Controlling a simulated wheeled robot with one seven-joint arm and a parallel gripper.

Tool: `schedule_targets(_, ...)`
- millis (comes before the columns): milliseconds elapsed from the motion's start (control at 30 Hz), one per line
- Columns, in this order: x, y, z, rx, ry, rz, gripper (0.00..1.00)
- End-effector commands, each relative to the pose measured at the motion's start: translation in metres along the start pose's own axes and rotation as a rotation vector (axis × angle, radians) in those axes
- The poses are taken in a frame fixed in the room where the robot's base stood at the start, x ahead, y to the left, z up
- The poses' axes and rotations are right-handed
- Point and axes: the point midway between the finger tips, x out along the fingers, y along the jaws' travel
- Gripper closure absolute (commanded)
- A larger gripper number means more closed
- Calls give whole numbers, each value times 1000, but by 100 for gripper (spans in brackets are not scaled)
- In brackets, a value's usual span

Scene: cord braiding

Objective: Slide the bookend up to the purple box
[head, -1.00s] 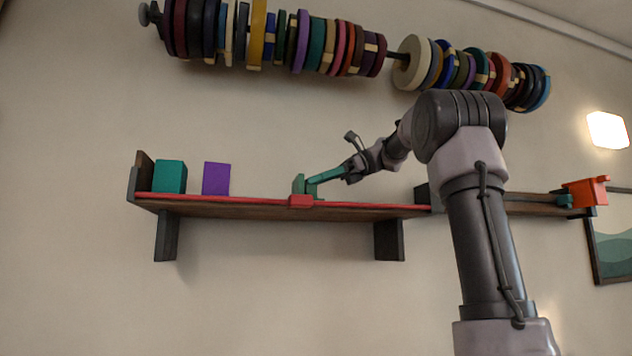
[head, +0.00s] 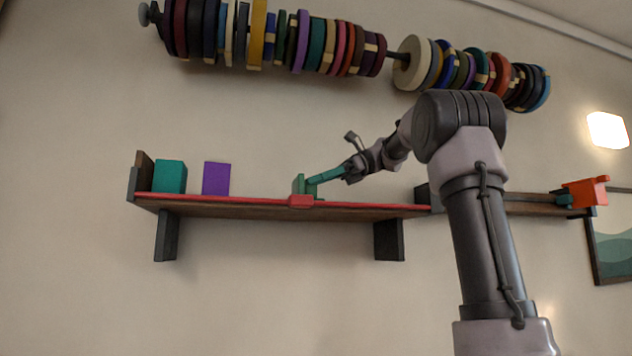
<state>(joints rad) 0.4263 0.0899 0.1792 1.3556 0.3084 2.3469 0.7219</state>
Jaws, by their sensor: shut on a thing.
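The green bookend (head: 298,185) stands upright on the wall shelf, above the red block on the shelf's front edge. The purple box (head: 216,179) stands upright to its left, with a clear gap of bare shelf between them. My gripper (head: 316,179) reaches in from the right and is shut on the bookend at its right side. The exact contact is small and partly hidden.
A teal box (head: 170,176) stands left of the purple box, near the shelf's dark left end (head: 143,172). A red strip with a red block (head: 301,201) runs along the front edge of the shelf (head: 270,212). Rolls of coloured cord (head: 300,40) hang above.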

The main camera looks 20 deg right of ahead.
Motion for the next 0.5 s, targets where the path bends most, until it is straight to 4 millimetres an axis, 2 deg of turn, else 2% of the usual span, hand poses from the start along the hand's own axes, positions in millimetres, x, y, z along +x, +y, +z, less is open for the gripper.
schedule_targets(267, 4, 0, 2, -1, 0, 0, 100)
schedule_targets(367, 16, 1, 7, -2, -1, 3, 100)
schedule_targets(500, 44, 1, 19, -4, -1, 5, 100)
